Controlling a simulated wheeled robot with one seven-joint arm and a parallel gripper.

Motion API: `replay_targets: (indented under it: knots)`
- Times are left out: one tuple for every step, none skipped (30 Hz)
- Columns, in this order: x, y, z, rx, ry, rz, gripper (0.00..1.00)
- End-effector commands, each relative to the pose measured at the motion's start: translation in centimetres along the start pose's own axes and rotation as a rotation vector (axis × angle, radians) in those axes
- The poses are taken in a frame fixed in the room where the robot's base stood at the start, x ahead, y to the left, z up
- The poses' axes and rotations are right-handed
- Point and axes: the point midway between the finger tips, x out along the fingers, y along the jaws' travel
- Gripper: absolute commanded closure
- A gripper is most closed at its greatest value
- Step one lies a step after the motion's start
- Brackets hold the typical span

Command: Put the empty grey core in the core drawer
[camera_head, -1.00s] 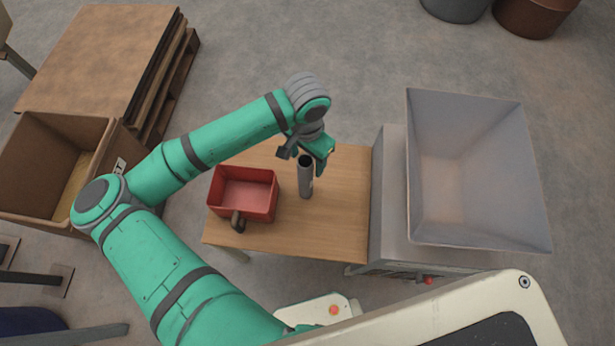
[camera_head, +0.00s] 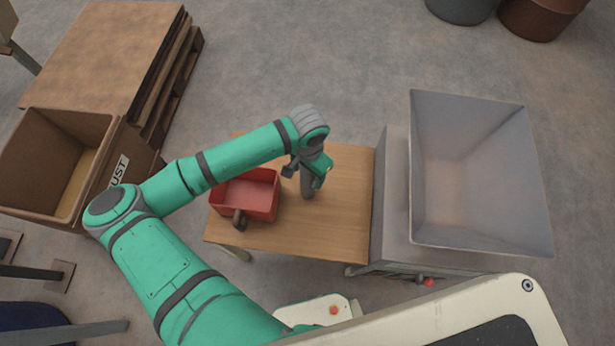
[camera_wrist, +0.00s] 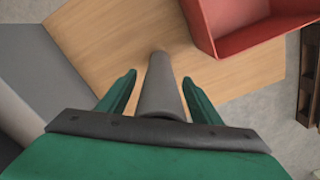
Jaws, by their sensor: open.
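The grey core (camera_head: 307,187) stands upright on the wooden table, right of the red drawer. In the wrist view the core (camera_wrist: 160,88) lies between the two open fingers of my gripper (camera_wrist: 160,95), with a gap on each side. In the head view my gripper (camera_head: 318,172) is over the core's upper part and hides its top. The red open-topped box, apparently the core drawer (camera_head: 246,215), sits on the table's left side with a dark handle at its front. It also shows in the wrist view (camera_wrist: 235,47) at top right. Its visible inside looks empty.
The wooden table (camera_head: 330,235) is bare in front of the core. A grey hopper (camera_head: 480,165) on a cabinet stands close to the table's right edge. A cardboard box (camera_head: 95,205) and stacked boards (camera_head: 105,55) are at the left.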

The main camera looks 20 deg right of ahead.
Motion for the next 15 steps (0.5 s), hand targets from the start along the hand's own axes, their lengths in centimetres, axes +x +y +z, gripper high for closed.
replay_targets:
  knots:
    - [-0.01,0.01,-0.01,0.000,0.000,0.000,0.41]
    - [-0.01,0.01,-0.01,0.000,0.000,0.000,0.44]
    - [-0.02,0.01,-0.01,0.000,0.000,0.000,0.53]
    - [-0.02,0.01,-0.01,0.000,0.000,0.000,0.61]
    - [-0.02,0.02,-0.01,0.000,0.000,0.000,0.68]
    - [-0.02,0.02,-0.01,0.000,0.000,0.000,0.77]
    - [-0.03,0.02,-0.01,0.000,0.000,0.000,0.84]
    - [-0.03,0.02,-0.01,0.000,0.000,0.000,0.85]
    - [-0.03,0.02,-0.01,0.000,0.000,0.000,0.89]
    - [-0.03,0.01,-0.01,0.000,0.000,0.000,0.89]
    - [-0.03,0.01,-0.01,0.000,0.000,0.000,0.89]
    - [-0.04,0.01,-0.01,0.000,0.000,0.000,0.89]
    - [-0.04,0.01,-0.01,0.000,0.000,0.000,0.89]
    - [-0.04,0.01,-0.01,0.000,0.000,0.000,0.89]
    - [-0.05,0.01,-0.01,0.000,0.000,0.000,0.89]
